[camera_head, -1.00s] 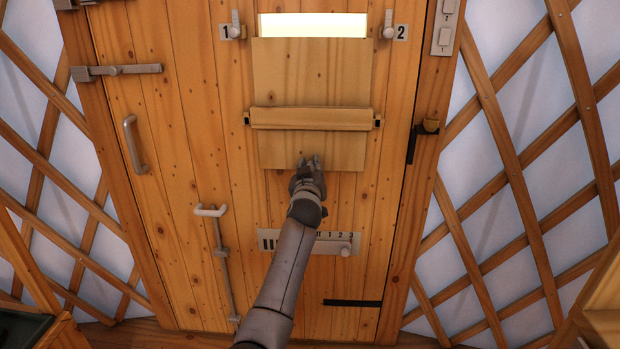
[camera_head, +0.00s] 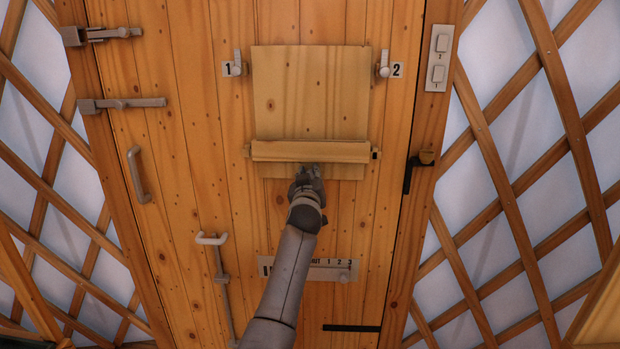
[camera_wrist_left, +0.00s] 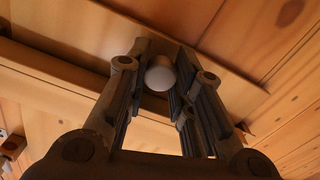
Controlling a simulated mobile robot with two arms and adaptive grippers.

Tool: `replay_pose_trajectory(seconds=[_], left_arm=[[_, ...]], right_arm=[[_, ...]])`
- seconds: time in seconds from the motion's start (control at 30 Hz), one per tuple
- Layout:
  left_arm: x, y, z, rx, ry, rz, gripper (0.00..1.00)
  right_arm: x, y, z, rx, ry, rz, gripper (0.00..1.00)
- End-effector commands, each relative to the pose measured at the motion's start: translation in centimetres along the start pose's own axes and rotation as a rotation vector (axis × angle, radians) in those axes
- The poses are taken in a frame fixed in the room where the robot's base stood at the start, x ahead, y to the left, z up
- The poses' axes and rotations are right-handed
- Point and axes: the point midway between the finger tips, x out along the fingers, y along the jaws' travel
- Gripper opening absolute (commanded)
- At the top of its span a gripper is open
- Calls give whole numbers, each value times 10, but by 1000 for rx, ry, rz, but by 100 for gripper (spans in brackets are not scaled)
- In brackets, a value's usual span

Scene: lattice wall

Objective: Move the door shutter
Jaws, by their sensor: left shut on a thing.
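The door shutter (camera_head: 312,95) is a pale wooden panel on the plank door, running behind a wooden crossbar (camera_head: 310,151). Its upper edge is level with a spot between the two hooks marked 1 and 2, and no lit window shows above it. My left gripper (camera_head: 308,172) is at the shutter's lower edge, just below the crossbar. In the left wrist view, my left gripper's fingers (camera_wrist_left: 160,90) are closed around a round whitish knob (camera_wrist_left: 159,76) in front of the panel. The gripper hides the knob in the head view. My right gripper is not in view.
Hook 1 (camera_head: 237,65) and hook 2 (camera_head: 384,66) flank the shutter. Below is a numbered slider plate (camera_head: 320,270). A handle (camera_head: 137,175), bolts (camera_head: 124,103) and a lever (camera_head: 212,240) are at left. A black latch (camera_head: 413,172) and switches (camera_head: 438,58) are at right.

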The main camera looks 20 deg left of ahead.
Motion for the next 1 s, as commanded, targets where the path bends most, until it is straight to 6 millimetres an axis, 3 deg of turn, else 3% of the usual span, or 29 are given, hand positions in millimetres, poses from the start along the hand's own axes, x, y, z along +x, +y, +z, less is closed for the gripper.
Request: replay_pose_trajectory(seconds=[0.03,0.4,0.43,0.6,1.0], left_arm=[[0,2,-9,-2,14,3,0],[0,2,-12,-2,20,5,0],[0,2,-12,-2,20,5,26],[0,2,-11,-2,17,5,46],[-2,2,-7,-2,11,4,46]], right_arm=[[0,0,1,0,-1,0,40],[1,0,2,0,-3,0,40],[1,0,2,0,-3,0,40],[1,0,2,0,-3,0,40],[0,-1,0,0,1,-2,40]])
